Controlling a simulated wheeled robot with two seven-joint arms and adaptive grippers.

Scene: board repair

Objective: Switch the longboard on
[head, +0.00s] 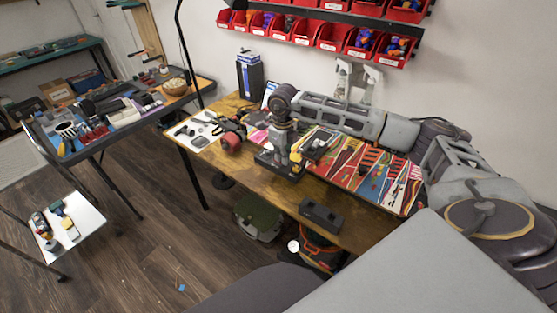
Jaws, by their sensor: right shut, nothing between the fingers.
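The longboard (345,166) lies on the wooden workbench with its colourful patterned face up. A truck with a red wheel (231,143) shows at its left end. My right arm reaches in from the right along the back of the bench and bends down at the wrist. My right gripper (288,163) points down over the left part of the board, shut and empty, close to a dark housing (276,165). I cannot tell whether it touches it. A grey-and-black unit (321,144) sits just right of the gripper. The switch cannot be made out. My left gripper is out of view.
Red parts bins (330,36) hang on the wall behind. A black block (320,215) is at the front edge. The floor at left is mostly clear.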

